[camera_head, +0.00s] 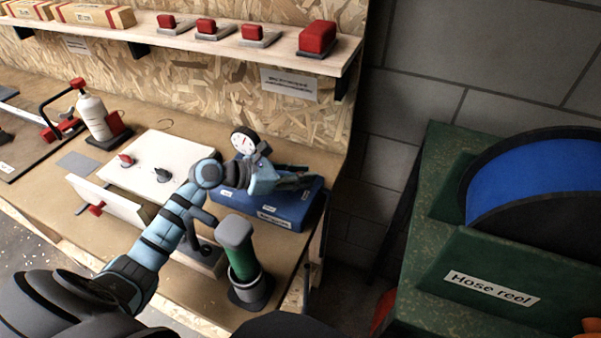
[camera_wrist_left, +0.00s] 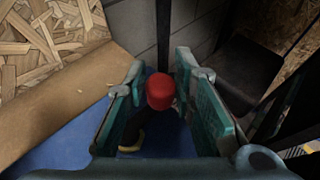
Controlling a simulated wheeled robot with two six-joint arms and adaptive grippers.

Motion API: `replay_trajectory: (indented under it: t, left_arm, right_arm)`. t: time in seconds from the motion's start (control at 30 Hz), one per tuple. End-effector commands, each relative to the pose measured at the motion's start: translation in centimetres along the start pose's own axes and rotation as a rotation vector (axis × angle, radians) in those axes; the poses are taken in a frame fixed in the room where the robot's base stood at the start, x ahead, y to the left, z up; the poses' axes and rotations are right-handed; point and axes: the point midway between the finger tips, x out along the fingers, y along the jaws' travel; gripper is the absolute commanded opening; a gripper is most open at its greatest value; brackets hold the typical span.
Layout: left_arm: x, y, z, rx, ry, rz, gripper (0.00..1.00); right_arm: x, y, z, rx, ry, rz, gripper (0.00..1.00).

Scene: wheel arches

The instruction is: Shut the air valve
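The blue air valve base (camera_head: 290,208) sits at the right end of the workbench, with a label on its front and a round white dial gauge (camera_head: 244,140) above its back left. My left gripper (camera_head: 296,180) is over the right part of this base and hides much of what is on it. In the left wrist view, a red knob (camera_wrist_left: 161,92) on a dark stem shows between the two fingers of my left gripper (camera_wrist_left: 162,100). The fingers are apart, one on each side; I cannot tell whether the right one touches it. My right gripper is out of view.
A green canister (camera_head: 242,262) with a grey top stands in front of my left forearm. A white box (camera_head: 150,160) with small knobs is to the left. A shelf (camera_head: 270,62) with red-topped blocks runs above. A green hose reel stand (camera_head: 470,265) is at right.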

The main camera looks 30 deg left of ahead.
Motion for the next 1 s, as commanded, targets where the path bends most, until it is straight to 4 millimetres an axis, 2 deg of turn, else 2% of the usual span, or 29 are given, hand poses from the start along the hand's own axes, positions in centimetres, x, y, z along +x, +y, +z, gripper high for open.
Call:
replay_trajectory:
  t: [0.1,0.37,0.47,0.57,0.7,0.8,1.0]
  left_arm:
    - [0.0,0.0,0.0,0.0,0.0,-0.001,0.41]
    - [-0.1,0.0,0.0,0.0,0.001,-0.002,0.41]
    - [-0.8,0.1,-0.1,0.002,0.003,0.0,0.41]
    - [-2.9,0.0,-0.2,0.003,0.008,-0.001,0.41]
    - [-7.1,0.0,-0.4,0.004,0.014,-0.003,0.41]
    - [-9.5,-0.1,-0.3,0.003,0.013,-0.006,0.41]
    - [-11.7,-0.1,-0.1,0.004,0.002,-0.007,0.41]
  right_arm:
    - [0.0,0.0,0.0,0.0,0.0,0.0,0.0]
    - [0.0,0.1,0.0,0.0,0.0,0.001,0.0]
    - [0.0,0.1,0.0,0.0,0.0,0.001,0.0]
    - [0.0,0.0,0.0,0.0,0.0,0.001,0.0]
    - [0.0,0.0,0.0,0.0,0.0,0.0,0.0]
    - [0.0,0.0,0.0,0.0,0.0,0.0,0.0]
    - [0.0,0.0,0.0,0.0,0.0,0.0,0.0]
